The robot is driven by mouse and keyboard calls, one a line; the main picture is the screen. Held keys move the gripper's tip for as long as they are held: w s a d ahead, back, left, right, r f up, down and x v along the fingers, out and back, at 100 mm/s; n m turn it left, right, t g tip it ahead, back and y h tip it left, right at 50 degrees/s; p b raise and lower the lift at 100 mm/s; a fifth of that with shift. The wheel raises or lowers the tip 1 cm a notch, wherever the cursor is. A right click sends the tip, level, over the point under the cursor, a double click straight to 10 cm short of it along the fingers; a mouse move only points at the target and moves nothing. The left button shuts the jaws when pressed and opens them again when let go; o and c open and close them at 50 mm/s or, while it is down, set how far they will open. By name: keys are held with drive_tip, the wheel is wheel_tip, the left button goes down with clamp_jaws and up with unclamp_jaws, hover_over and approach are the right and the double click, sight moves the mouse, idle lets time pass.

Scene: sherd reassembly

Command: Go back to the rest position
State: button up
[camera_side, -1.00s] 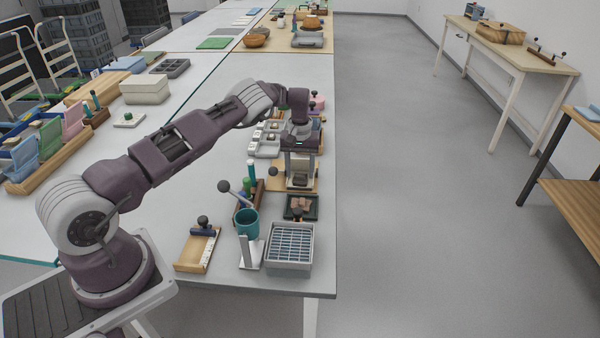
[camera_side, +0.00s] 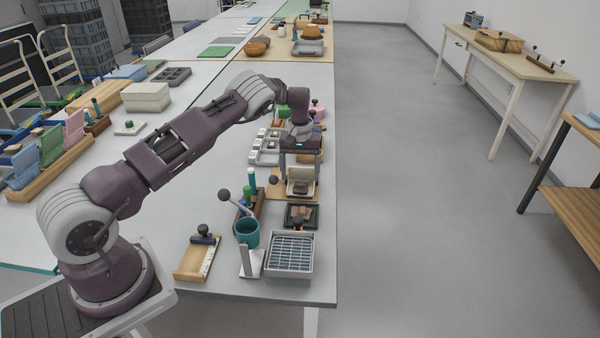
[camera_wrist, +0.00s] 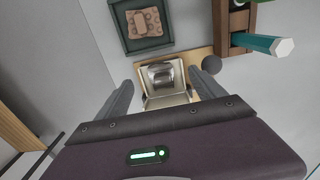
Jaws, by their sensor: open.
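My gripper (camera_side: 300,163) hangs over the right part of the long table (camera_side: 215,275), pointing down. Its two fingers are spread apart with nothing held between them, as the wrist view (camera_wrist: 162,78) shows. Below the fingers is a pale square holder (camera_side: 301,188) with a dark grey piece in it, on a wooden board. In the wrist view the holder (camera_wrist: 165,101) appears between the fingers and apart from them.
A dark tray with brown sherds (camera_side: 300,211) lies in front of the holder. White trays (camera_side: 265,146) lie left of my gripper.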

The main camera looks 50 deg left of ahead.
drive_tip(key=s+d+r+t, duration=0.1)
drive_tip(key=s+d+r, duration=0.15)
drive_tip(key=r, duration=0.75)
drive_tip(key=s+d+r+t, duration=0.1)
drive_tip(key=d+r, duration=0.3)
drive_tip(key=r, duration=0.7)
drive_tip(key=s+d+r+m+t+h, duration=0.1)
drive_tip(key=s+d+r+m, duration=0.1)
drive_tip(key=s+d+r, duration=0.6)
drive_tip(key=s+d+r+m+t, duration=0.1)
drive_tip(key=s+d+r+m, duration=0.15)
drive_tip(key=s, duration=0.45)
drive_tip(key=s+d+r+m, duration=0.1)
drive_tip(key=s+d+r, duration=0.2)
drive_tip(key=s, duration=0.3)
drive_tip(key=s+d+f+m, duration=0.1)
drive_tip(key=s, duration=0.6)
drive_tip(key=s+d+f+m+t+y, duration=0.1)
drive_tip(key=s+f+m, duration=0.1)
drive_tip(key=s, duration=0.5)
drive_tip(key=shift+s+f+t, duration=0.15)
drive_tip(key=shift+f+t, duration=0.1)
drive_tip(key=shift+t, duration=0.05)
